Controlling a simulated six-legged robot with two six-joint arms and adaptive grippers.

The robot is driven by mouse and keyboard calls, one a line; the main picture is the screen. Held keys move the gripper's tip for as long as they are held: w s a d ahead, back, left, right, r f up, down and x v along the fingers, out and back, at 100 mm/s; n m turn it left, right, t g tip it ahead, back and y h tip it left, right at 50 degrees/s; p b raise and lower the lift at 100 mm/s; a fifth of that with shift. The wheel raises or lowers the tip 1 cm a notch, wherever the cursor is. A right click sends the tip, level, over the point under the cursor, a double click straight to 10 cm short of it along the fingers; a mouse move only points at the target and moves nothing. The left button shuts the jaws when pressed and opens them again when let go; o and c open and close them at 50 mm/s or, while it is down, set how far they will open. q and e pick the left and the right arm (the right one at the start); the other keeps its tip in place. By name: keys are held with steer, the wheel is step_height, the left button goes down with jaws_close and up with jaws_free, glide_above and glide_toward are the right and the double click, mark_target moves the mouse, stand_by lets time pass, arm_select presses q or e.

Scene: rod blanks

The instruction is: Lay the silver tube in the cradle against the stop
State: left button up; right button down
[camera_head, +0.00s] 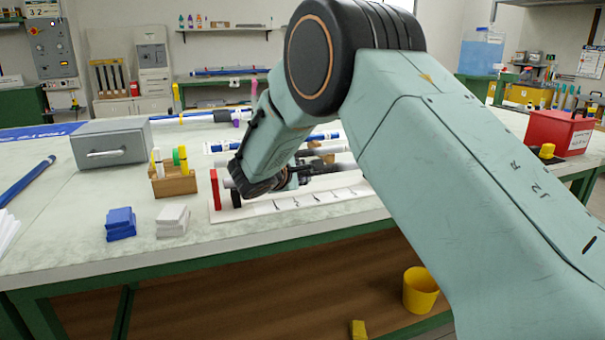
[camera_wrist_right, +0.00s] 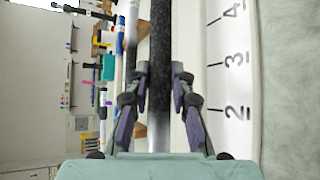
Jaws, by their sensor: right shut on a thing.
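My right gripper (camera_head: 292,180) reaches down over the cradle, its fingers partly hidden by my wrist. The tube's contact with the stop is not clear.
More rods lie behind the cradle. A red box (camera_head: 556,133) is at far right.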

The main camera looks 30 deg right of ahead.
steer(key=shift+w+a, duration=0.15)
steer(key=shift+a, duration=0.3)
stand_by(0.5)
steer(key=c, duration=1.1)
jaws_free()
steer(key=v, duration=0.7)
steer(key=shift+a+r, duration=0.1)
steer(key=shift+a, duration=0.1)
